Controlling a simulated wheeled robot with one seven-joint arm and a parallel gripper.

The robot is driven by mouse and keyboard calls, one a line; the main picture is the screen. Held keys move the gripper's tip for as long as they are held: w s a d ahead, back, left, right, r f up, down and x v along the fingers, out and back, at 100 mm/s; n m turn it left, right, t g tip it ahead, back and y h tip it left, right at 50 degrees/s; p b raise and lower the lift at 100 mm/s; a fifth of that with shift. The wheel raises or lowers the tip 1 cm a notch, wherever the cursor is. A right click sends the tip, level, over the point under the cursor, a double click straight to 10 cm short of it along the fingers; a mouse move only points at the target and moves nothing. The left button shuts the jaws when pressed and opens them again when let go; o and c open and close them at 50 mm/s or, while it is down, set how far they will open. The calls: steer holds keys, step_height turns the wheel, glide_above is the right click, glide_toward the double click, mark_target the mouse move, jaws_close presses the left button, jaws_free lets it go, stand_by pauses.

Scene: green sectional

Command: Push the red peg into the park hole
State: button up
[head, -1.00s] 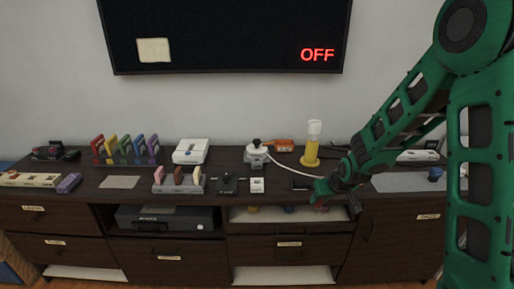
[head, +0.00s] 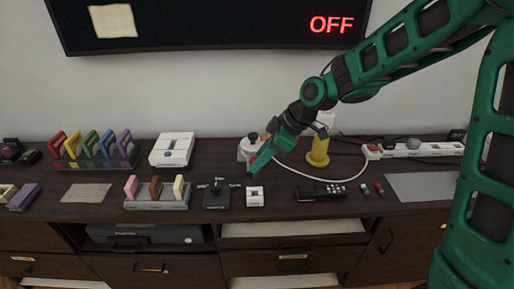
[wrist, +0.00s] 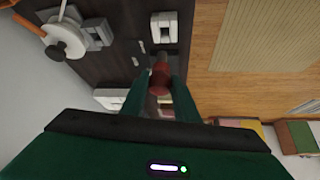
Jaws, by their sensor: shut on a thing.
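My gripper (head: 264,160) is above the dark cabinet top, between the white device at the back and the small white block at the front. In the wrist view my gripper (wrist: 163,92) is shut on a dull red, round peg (wrist: 160,76), which sticks out past the fingertips. In the head view the peg is hard to make out below the fingers. I cannot pick out the park hole in either view. A black base with a grey crossbar (head: 217,194) stands just left of my gripper.
The small white block (head: 255,198) stands near the front edge. A white cable loops across the top.

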mark_target(259, 171)
steer(key=shift+w+a+r, duration=0.1)
steer(key=shift+a+r, duration=0.05)
steer(key=shift+a, duration=0.05)
steer(key=shift+d+f, duration=0.1)
steer(key=shift+f, duration=2.8)
steer(key=shift+f, duration=2.15)
steer(key=o, duration=1.1)
